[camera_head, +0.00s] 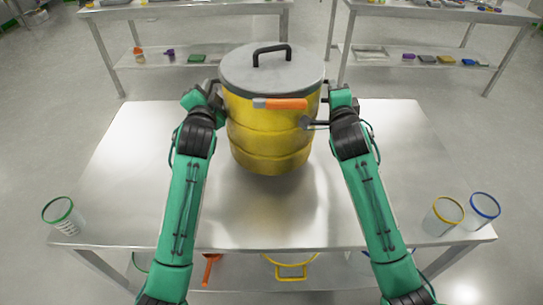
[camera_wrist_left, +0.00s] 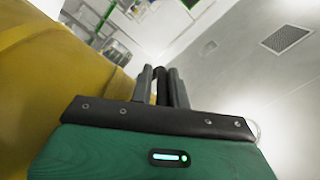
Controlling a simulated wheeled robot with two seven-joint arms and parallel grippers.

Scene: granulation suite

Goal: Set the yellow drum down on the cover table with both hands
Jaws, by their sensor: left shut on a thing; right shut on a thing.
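The yellow drum (camera_head: 268,130) is upright over the middle of the steel cover table (camera_head: 130,185), with a grey lid (camera_head: 240,68) and a black top handle. I cannot tell whether its base touches the table. My left gripper (camera_head: 214,92) is at the drum's left side, shut on the side handle there. My right gripper (camera_head: 318,124) is at its right side, shut on the other side handle. In the left wrist view the drum's yellow wall (camera_wrist_left: 60,75) fills the left, and my left gripper's fingers (camera_wrist_left: 162,85) close around a dark bar.
A green-rimmed cup (camera_head: 62,216) stands at the table's front left. A yellow-rimmed cup (camera_head: 443,215) and a blue-rimmed cup (camera_head: 482,211) stand at the front right. The tabletop around the drum is clear.

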